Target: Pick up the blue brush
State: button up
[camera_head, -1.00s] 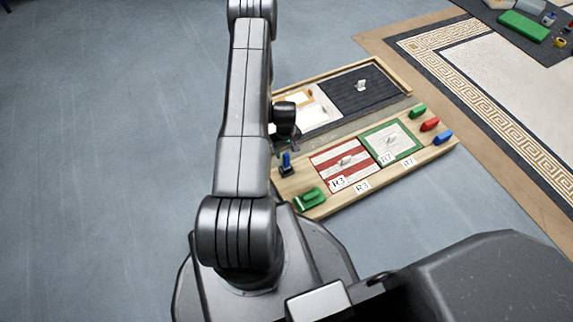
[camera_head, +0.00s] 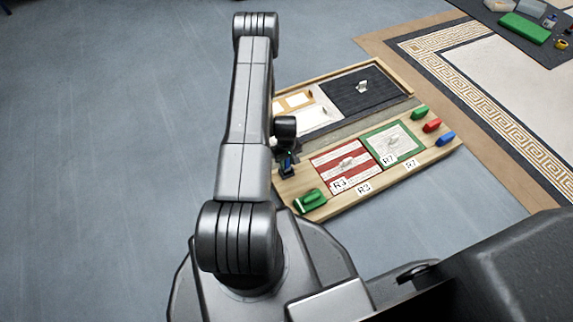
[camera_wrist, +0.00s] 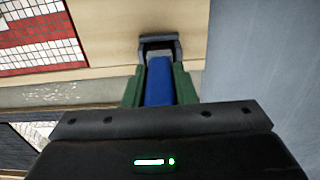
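The blue brush (camera_wrist: 160,82) shows in the wrist view as a blue block with its far end at a dark bracket-like holder (camera_wrist: 160,44). My gripper (camera_wrist: 160,68) has its two green fingers on either side of the blue brush, very close to it. Whether both fingers press on it cannot be told. In the head view the blue brush (camera_head: 287,163) is at the left end of the wooden tray (camera_head: 325,208), partly hidden by my dark gripper and arm.
A red-striped panel (camera_head: 330,170) and a green-bordered panel (camera_head: 398,136) lie in the tray. A green handled tool (camera_head: 309,199) is at its near-left corner. Green, red and blue (camera_head: 446,139) blocks stand at its right end. Open floor lies to the left.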

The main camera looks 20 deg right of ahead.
jog(key=c, duration=0.4)
